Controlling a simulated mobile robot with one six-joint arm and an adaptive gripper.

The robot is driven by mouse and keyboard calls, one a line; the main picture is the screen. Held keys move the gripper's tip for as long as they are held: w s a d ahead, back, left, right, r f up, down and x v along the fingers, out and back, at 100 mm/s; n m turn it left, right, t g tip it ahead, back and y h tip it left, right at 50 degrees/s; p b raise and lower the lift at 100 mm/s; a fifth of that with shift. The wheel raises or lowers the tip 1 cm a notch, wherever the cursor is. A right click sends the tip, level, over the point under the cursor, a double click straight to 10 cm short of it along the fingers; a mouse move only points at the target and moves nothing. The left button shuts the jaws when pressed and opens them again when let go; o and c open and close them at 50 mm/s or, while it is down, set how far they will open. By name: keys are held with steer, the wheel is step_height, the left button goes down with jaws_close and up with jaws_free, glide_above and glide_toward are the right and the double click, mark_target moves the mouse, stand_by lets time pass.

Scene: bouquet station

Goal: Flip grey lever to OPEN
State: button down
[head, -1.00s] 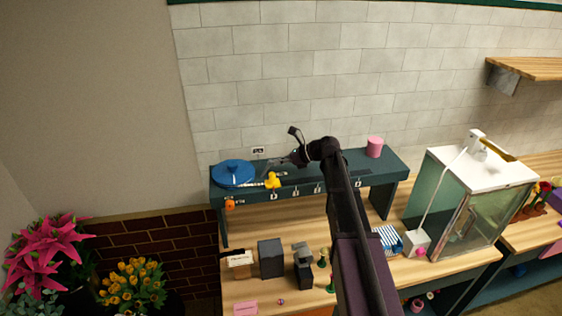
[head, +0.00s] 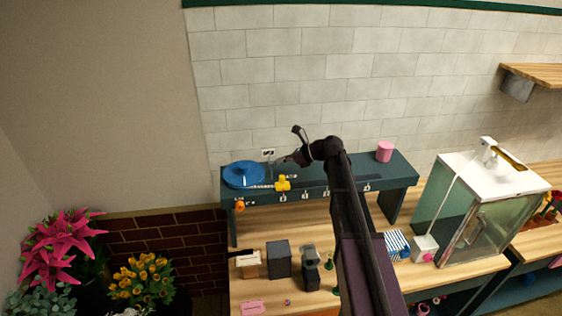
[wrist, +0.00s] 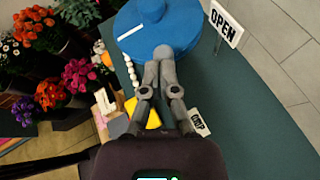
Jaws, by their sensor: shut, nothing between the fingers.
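My gripper (head: 287,159) is over the dark green raised shelf (head: 330,187), right of the blue round disc (head: 243,175). In the wrist view its fingers (wrist: 163,58) are together and empty, with the tips close to the edge of the blue disc (wrist: 155,28). A white sign reading OPEN (wrist: 225,24) stands just right of the disc. A second small sign (wrist: 200,122) is nearer, beside the right finger; its word is hard to read. I cannot make out the grey lever in either view; my grey fingers may hide it or blend with it.
A yellow part (head: 283,183) sits at the shelf's front, beside a row of white beads (wrist: 131,75). A pink cylinder (head: 384,151) stands at the shelf's right end. A glass-sided case (head: 470,210) is further right. Dark boxes stand on the wooden bench below. Flowers are at left.

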steer(key=shift+r, duration=0.35)
stand_by(0.3)
steer(key=shift+s+d+p, duration=0.3)
steer(key=shift+s+d, duration=0.05)
steer(key=shift+d, duration=0.35)
steer(key=s+d+r+p, duration=0.3)
steer(key=d+r+p, duration=0.4)
steer(key=d+r, duration=0.1)
steer(key=shift+s+p, duration=0.3)
steer(key=shift+p, duration=0.05)
steer(key=shift+f, duration=0.1)
